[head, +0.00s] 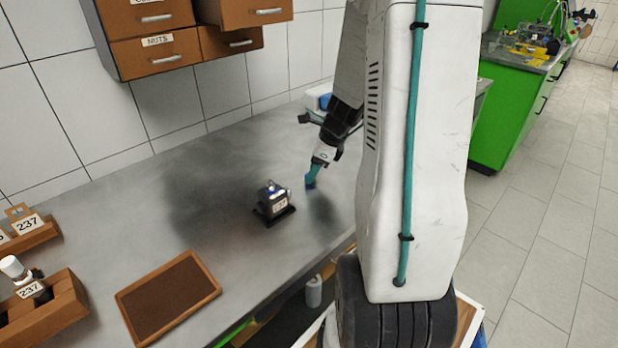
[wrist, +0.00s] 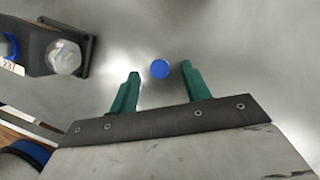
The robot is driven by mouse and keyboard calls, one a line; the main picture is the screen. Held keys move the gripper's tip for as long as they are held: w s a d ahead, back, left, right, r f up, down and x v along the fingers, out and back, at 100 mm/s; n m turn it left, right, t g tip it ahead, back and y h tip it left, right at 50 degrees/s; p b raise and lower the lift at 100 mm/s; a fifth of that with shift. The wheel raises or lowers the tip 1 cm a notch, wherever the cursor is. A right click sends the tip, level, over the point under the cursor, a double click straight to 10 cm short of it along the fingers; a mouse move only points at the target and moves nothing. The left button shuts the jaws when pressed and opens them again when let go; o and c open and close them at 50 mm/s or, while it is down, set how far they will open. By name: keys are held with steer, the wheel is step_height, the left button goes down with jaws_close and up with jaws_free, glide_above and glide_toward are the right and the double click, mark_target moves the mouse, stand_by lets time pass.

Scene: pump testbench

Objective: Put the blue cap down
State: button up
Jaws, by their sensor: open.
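The blue cap (wrist: 160,69) is a small round disc on the grey metal bench top in the wrist view. It lies between the tips of my gripper's green fingers (wrist: 160,85), with a gap on both sides. My gripper is open. In the head view, my gripper (head: 311,178) is low over the bench, to the right of the small black pump (head: 272,203). A small patch of blue shows at its tips there, too small to make out clearly. The pump also shows in the wrist view (wrist: 62,57), at the upper left, with a pale round part on it.
A brown-lined wooden tray (head: 168,296) lies at the bench's front left. Wooden holders marked 237 (head: 45,305) stand at the left edge. Wooden drawers (head: 155,48) hang on the tiled wall. The bench between pump and wall is clear.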

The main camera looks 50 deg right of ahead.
steer(key=shift+x, duration=0.85)
jaws_close()
steer(key=shift+r, duration=0.1)
steer(key=shift+r, duration=0.55)
step_height(320, 180, up, 2)
steer(key=shift+r, duration=0.1)
steer(key=s+d, duration=0.1)
steer(key=s, duration=0.4)
steer(key=s+d+r, duration=0.1)
steer(key=s+d, duration=0.1)
steer(key=s, duration=0.3)
steer(key=s+d, duration=0.1)
steer(key=s, duration=0.4)
steer(key=shift+s+d+r, duration=0.2)
steer(key=shift+d+r, duration=0.05)
steer(key=shift+d, duration=0.1)
